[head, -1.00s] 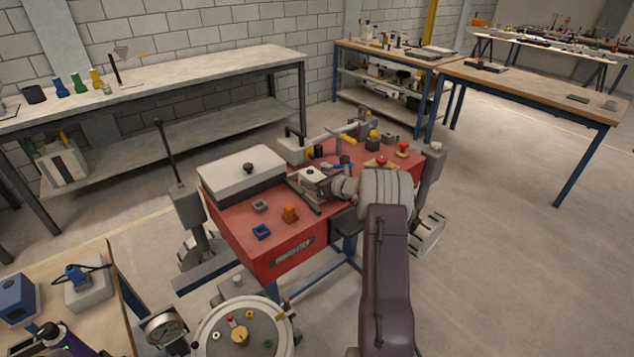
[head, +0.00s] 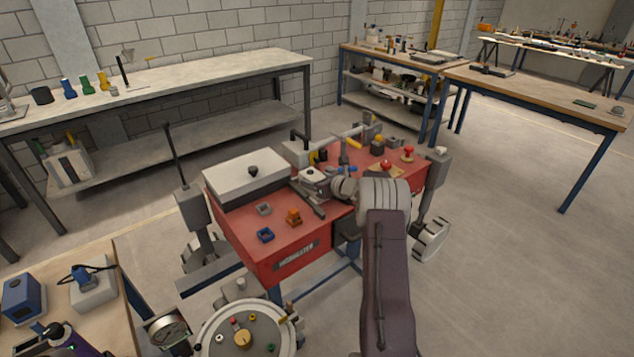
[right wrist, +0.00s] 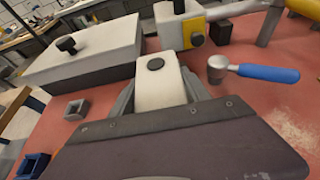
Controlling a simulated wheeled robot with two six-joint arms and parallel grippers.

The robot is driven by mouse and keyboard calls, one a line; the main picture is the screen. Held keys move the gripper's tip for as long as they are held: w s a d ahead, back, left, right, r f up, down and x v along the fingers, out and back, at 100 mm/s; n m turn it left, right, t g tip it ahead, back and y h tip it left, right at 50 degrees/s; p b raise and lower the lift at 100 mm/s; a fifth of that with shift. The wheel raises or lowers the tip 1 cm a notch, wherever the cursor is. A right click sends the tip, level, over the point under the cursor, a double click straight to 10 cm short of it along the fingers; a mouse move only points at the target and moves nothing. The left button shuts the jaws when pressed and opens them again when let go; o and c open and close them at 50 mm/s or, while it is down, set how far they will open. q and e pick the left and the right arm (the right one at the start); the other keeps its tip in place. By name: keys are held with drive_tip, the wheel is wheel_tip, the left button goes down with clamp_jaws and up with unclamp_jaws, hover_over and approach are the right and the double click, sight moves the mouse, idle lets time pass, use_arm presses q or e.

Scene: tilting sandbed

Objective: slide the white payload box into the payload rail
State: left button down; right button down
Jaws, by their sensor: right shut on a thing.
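The white payload box (head: 312,175) has a dark round knob on top and sits on the red table. In the right wrist view the white payload box (right wrist: 160,85) stands between grey side pieces; I cannot tell which are fingers and which rail. A dark grey strip (head: 309,198), seemingly the payload rail, lies on the table beside the box; how far the box is in it is hidden. My right gripper (head: 328,183) is shut on the box, its fingers mostly hidden.
A larger white-lidded box (head: 247,175) stands left on the red table (head: 270,240). Small blue (head: 265,235), grey (head: 264,209) and orange (head: 294,217) pieces lie in front. A blue-handled tool (right wrist: 265,73) lies right of the box. Fittings crowd the table's back.

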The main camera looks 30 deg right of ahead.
drive_tip(key=shift+w, duration=0.5)
drive_tip(key=shift+w+r, duration=0.1)
drive_tip(key=shift+w+a+p, duration=0.15)
drive_tip(key=shift+w+p, duration=0.2)
drive_tip(key=shift+w, duration=0.3)
drive_tip(key=shift+c, duration=2.2)
unclamp_jaws()
drive_tip(key=o, duration=0.4)
drive_tip(key=shift+o, duration=0.2)
wheel_tip(320, 180, up, 8)
drive_tip(key=p, duration=0.5)
drive_tip(key=shift+p, duration=0.4)
drive_tip(key=shift+s, duration=0.1)
